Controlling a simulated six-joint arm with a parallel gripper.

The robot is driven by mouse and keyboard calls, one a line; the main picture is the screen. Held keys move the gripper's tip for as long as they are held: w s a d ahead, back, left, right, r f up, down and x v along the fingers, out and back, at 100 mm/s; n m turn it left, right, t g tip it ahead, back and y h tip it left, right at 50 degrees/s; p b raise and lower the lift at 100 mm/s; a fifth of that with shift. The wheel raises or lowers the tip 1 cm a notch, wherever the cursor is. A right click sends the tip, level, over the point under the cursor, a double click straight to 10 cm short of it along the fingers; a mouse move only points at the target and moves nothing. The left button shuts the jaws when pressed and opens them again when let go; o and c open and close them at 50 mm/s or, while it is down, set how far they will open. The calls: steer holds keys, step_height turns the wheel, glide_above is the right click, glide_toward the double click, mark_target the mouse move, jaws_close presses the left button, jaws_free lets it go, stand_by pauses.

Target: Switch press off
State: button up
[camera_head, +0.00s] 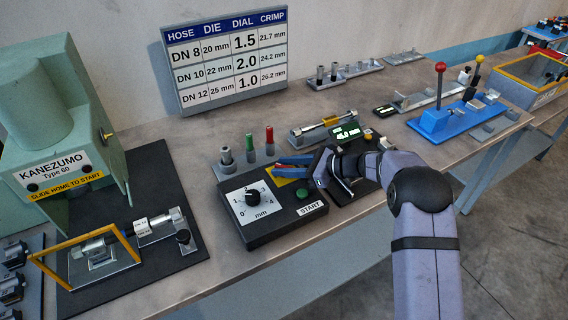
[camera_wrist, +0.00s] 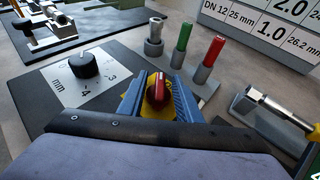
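The red rotary switch (camera_wrist: 155,92) stands on a yellow plate (camera_wrist: 149,112) on the black control box. In the wrist view it lies between the two blue fingers of my gripper (camera_wrist: 158,98), with yellow showing between it and the fingers. My gripper is open around the switch. In the head view my gripper (camera_head: 290,165) is over the yellow plate (camera_head: 287,173), and the switch is mostly hidden. The control box (camera_head: 270,232) also carries a black dial knob (camera_head: 253,197) and a green START button (camera_head: 303,195).
Metal, green and red pins (camera_head: 249,147) stand in holders just behind the box. The green press (camera_head: 60,110) is at the left. A hose fixture (camera_head: 328,122) lies behind my gripper, and a blue two-lever unit (camera_head: 455,118) is to the right.

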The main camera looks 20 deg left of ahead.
steer(key=shift+a+f, duration=0.1)
steer(key=shift+a, duration=0.15)
jaws_close()
steer(key=shift+w, duration=0.1)
steer(key=shift+n+g+b, duration=0.8)
steer(key=shift+n+g, duration=0.1)
steer(key=shift+a+n+g+b, duration=0.1)
steer(key=shift+n+g+b, duration=0.25)
steer(key=shift+g, duration=0.15)
steer(key=shift+n+g, duration=0.25)
steer(key=shift+g, duration=0.05)
